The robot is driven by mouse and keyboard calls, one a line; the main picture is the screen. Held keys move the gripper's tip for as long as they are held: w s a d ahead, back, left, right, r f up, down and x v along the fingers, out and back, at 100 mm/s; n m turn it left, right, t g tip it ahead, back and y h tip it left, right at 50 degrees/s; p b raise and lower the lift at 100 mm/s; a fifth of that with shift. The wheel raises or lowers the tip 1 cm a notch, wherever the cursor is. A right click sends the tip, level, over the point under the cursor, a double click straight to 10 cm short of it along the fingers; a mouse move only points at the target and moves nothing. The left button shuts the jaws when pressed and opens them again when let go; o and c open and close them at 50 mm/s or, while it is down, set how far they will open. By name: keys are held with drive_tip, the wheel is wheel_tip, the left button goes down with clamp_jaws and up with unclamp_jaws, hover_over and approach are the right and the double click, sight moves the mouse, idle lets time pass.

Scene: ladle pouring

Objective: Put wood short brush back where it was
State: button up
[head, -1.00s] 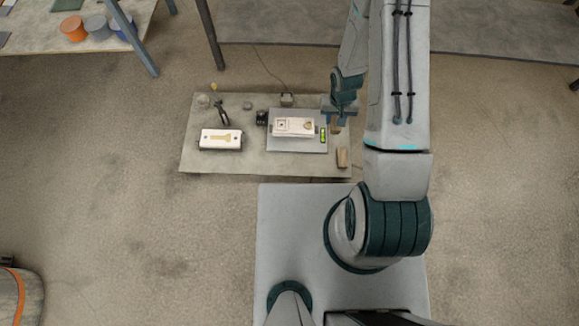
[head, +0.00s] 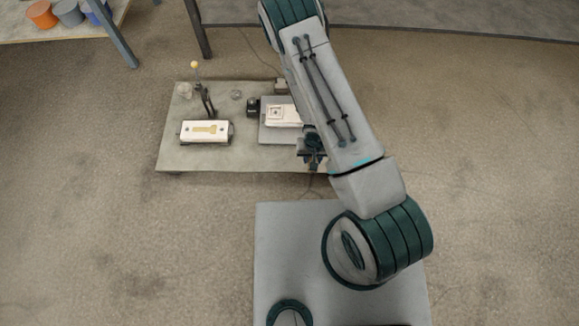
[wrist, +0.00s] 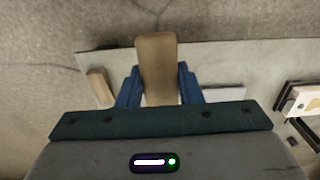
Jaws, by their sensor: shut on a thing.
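The wood short brush (wrist: 157,68) shows as a tan-brown wooden piece between the two blue fingers in the wrist view. My gripper (wrist: 160,88) is shut on it, with its broad end sticking out past the fingertips. In the head view my gripper (head: 312,158) is over the front right part of the low grey table (head: 240,161), mostly covered by my arm. The brush's far end and bristles cannot be made out. A gap between the brush and the table cannot be judged.
A small wooden block (wrist: 100,88) lies on the table left of the brush in the wrist view. A white mould with a tan key shape (head: 205,131), a lever press (head: 206,98), a black object (head: 253,107) and a white box (head: 283,115) stand on the table. Its front middle is clear.

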drive_tip(key=f, duration=0.1)
drive_tip(key=f+b, duration=0.1)
drive_tip(key=f, duration=0.1)
drive_tip(key=s+f+b, duration=0.1)
drive_tip(key=shift+s+a+f, duration=0.1)
drive_tip(key=shift+a+f, duration=0.1)
drive_tip(key=shift+a, duration=0.1)
drive_tip(key=shift+a+f, duration=0.15)
drive_tip(key=shift+f, duration=0.05)
drive_tip(key=b, duration=0.2)
hover_over(289, 161)
wheel_tip(289, 161, down, 7)
drive_tip(key=shift+s+r, duration=0.1)
drive_tip(key=shift+r, duration=0.1)
drive_tip(key=shift+f+b, duration=0.7)
drive_tip(key=shift+f, duration=1.3)
drive_tip(key=shift+f, duration=0.2)
drive_tip(key=o, duration=1)
drive_tip(key=shift+r, duration=0.1)
drive_tip(key=shift+c, duration=0.2)
drive_tip(key=shift+o, duration=0.2)
